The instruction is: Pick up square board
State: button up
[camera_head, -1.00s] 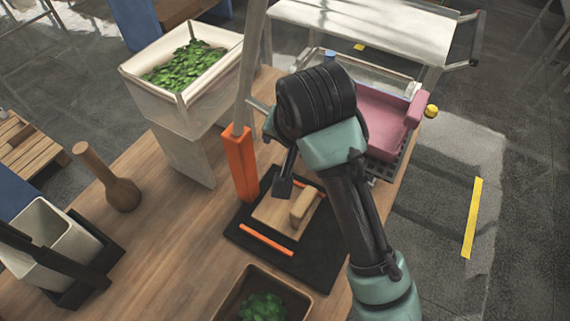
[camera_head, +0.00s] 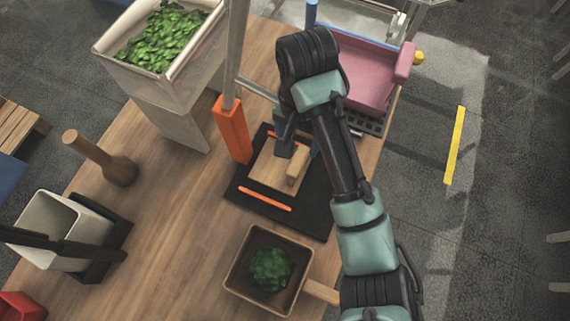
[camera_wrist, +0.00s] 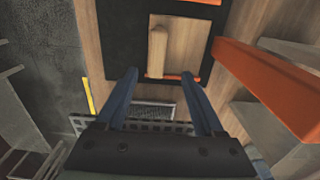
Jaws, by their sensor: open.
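The square board (camera_head: 268,172) is light wood with a raised wooden block handle (camera_head: 297,165). It lies on a black mat (camera_head: 318,215) between two orange strips. In the wrist view the board (camera_wrist: 188,45) and its handle (camera_wrist: 157,55) are ahead of the fingertips. My gripper (camera_head: 298,148) is over the board's far edge, open and empty. In the wrist view my gripper (camera_wrist: 159,75) has its two blue fingers spread wide, with the handle in line with the gap between them. My wrist and fingers hide part of the board's far side in the head view.
An orange post base (camera_head: 232,130) with a metal pole stands close left of the mat. A square pot of leaves (camera_head: 235,285) is in front, a pink tray (camera_head: 365,75) behind right. A wooden pestle (camera_head: 118,168) stands left; wood tabletop between is clear.

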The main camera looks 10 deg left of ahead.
aim_at(299, 157)
jog(key=shift+d+f, duration=0.15)
jog(key=shift+f, duration=1.2)
jog(key=shift+d+f, duration=0.15)
jog(key=shift+f, duration=1.2)
jog(key=shift+c, duration=0.2)
grip_shut()
